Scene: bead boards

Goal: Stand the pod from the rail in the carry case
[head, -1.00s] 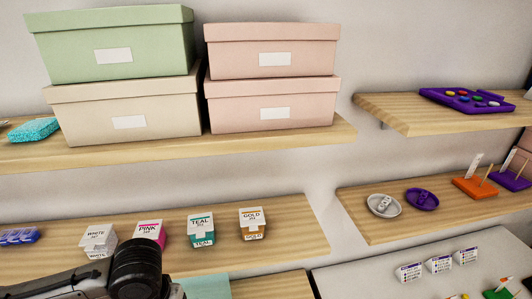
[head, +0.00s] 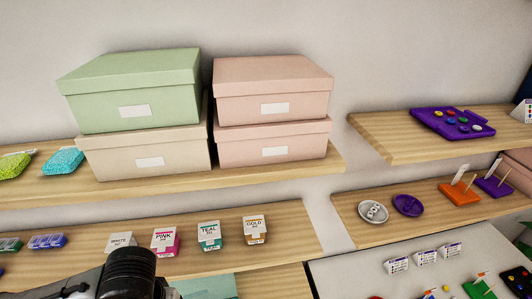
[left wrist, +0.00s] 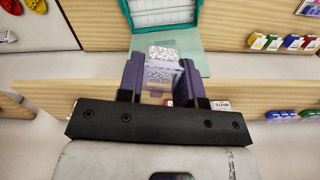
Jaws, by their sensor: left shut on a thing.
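In the left wrist view, my left gripper (left wrist: 162,78) has its two dark purple fingers shut on a small clear pod (left wrist: 164,54) with pale silvery contents. The pod sits between the fingers, and its lower part is partly hidden by them. Beyond it is a teal tray-like case (left wrist: 164,18), taken to be the carry case, with a paler teal surface (left wrist: 208,62) in front of it. In the head view my left arm comes in at the lower left; its fingers and the pod are hidden or out of frame. My right gripper is in neither view.
White (head: 121,240), pink (head: 165,242), teal (head: 209,236) and gold (head: 255,230) labelled boxes stand on the lower left shelf. Stacked lidded boxes (head: 150,90) fill the shelf above. Two small dishes (head: 373,212) and peg stands (head: 460,192) are on the right shelf.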

